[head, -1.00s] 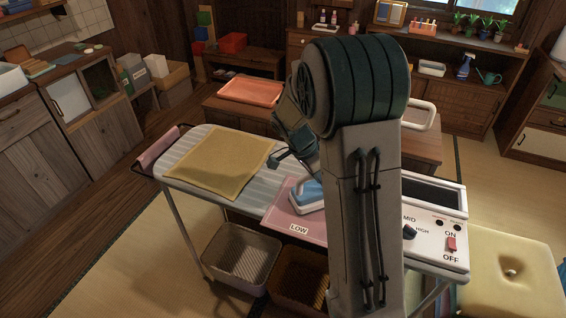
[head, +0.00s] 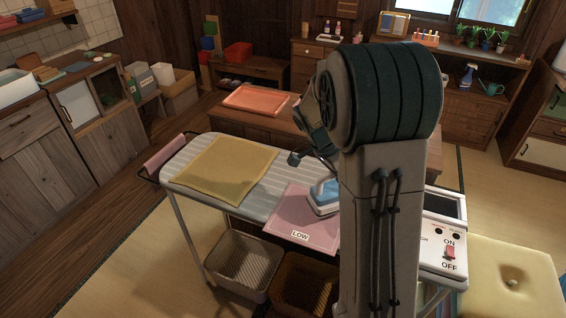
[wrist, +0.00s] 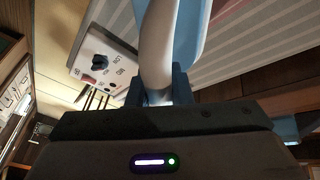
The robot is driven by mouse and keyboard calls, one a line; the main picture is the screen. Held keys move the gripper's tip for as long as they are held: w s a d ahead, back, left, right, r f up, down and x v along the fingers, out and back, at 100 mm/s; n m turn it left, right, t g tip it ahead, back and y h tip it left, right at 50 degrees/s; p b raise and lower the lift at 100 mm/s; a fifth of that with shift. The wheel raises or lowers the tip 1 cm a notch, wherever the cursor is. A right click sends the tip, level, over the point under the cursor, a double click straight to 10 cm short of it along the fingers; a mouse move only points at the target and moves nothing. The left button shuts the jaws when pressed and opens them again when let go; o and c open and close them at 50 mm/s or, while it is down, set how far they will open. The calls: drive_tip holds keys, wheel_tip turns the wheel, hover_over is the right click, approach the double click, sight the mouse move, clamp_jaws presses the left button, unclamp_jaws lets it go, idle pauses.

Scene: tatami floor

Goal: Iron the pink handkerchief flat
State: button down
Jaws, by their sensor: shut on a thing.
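The pink handkerchief (head: 292,213) lies on the striped ironing board (head: 272,186), with a "LOW" tag at its near edge. Its right part is hidden behind my arm, and creases are too small to tell. A blue and white iron (head: 325,196) is over the handkerchief, apparently in contact with it, its right end hidden by my arm. In the wrist view my gripper (wrist: 160,86) is shut around the white handle of the iron (wrist: 190,30). The gripper is mostly hidden behind the arm in the head view.
A yellow cloth (head: 222,170) lies on the board's left half. A control panel (head: 446,244) with an ON/OFF switch is at its right end. Baskets (head: 243,262) stand beneath.

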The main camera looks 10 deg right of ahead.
drive_tip(key=shift+r+p, duration=0.65)
drive_tip(key=shift+r, duration=0.95)
